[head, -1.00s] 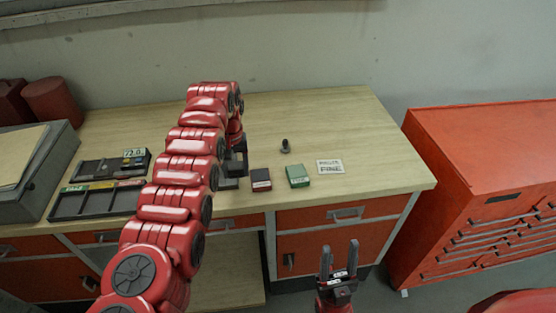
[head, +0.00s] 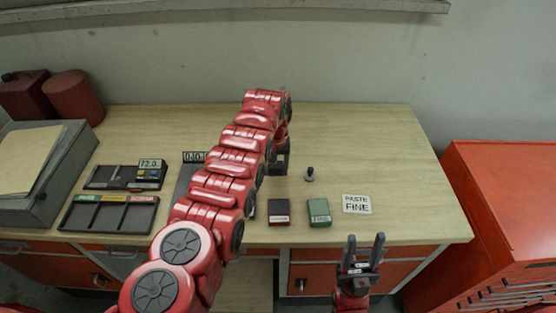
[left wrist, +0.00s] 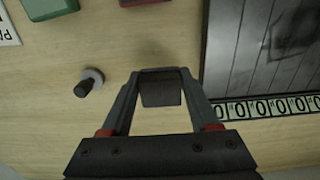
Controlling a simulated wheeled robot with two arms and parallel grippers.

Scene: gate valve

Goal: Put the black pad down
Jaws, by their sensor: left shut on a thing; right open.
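The black pad (left wrist: 161,91) is held between the two fingertips of my left gripper (left wrist: 162,80) in the left wrist view. In the head view the dark block at my left gripper (head: 279,158) shows beyond my arm, over the back middle of the bench. The pad is over bare wood, between a small dark knob-like piece (left wrist: 88,83) and a dark plate with a strip of zeros (left wrist: 270,60). I cannot tell whether it touches the wood. My right gripper (head: 362,258) is open and empty in front of the bench.
A dark red box (head: 279,212), a green box (head: 319,212) and a "PASTE FINE" card (head: 357,204) lie near the front edge of the bench (head: 400,150). Two dark trays (head: 110,214) are at left. A red cabinet (head: 500,220) stands at right. The back right wood is clear.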

